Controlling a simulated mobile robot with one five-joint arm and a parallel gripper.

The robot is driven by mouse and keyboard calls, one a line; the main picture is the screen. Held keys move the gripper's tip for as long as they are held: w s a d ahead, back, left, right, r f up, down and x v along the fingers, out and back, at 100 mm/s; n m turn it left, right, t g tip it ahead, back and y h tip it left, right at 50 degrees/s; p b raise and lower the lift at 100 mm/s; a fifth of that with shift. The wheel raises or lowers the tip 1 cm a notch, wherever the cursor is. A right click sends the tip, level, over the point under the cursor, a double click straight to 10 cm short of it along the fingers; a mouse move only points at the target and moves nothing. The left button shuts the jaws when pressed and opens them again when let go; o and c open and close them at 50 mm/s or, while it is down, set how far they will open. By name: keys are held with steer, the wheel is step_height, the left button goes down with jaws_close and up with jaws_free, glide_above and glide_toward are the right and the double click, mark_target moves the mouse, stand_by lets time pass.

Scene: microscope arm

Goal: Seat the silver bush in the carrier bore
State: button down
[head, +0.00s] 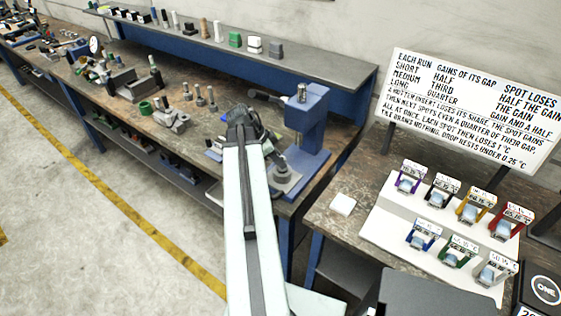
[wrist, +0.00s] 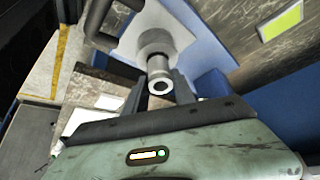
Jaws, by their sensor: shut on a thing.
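In the wrist view, the silver bush (wrist: 160,86) shows as a short, bright ring with a dark round hole. It sits between the two fingers of my gripper (wrist: 162,94), which is shut on it. A wider grey cylinder (wrist: 155,46) lies right behind the bush in line with it; I cannot tell whether they touch. In the head view, my gripper (head: 243,122) is at the far end of my arm, left of the blue press (head: 306,125), and the bush is hidden. A grey block with a round top (head: 284,176) sits at the press foot; its bore is not clear.
Several grey pins and fittings (head: 199,94) stand on the long workbench (head: 150,93) left of my arm. A shelf (head: 270,56) with small parts runs behind. At right, a second table holds a white board (head: 385,230) with colored stands and a sign (head: 470,105).

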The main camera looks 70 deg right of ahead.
steer(key=shift+s+d+r+t+y+p, duration=0.25)
steer(key=shift+r+t+y+p, duration=0.05)
steer(key=shift+r+t+p, duration=0.1)
step_height(320, 180, down, 4)
steer(key=b, duration=0.3)
steer(key=shift+r+t, duration=0.25)
steer(key=shift+t, duration=0.05)
steer(key=shift+f, duration=0.1)
steer(key=c, duration=1)
jaws_free()
steer(key=shift+c, duration=0.2)
steer(key=shift+w+r+p, duration=0.1)
steer(key=shift+r+p, duration=0.3)
steer(key=shift+r, duration=0.15)
steer(key=p+v, duration=1)
steer(key=v, duration=0.1)
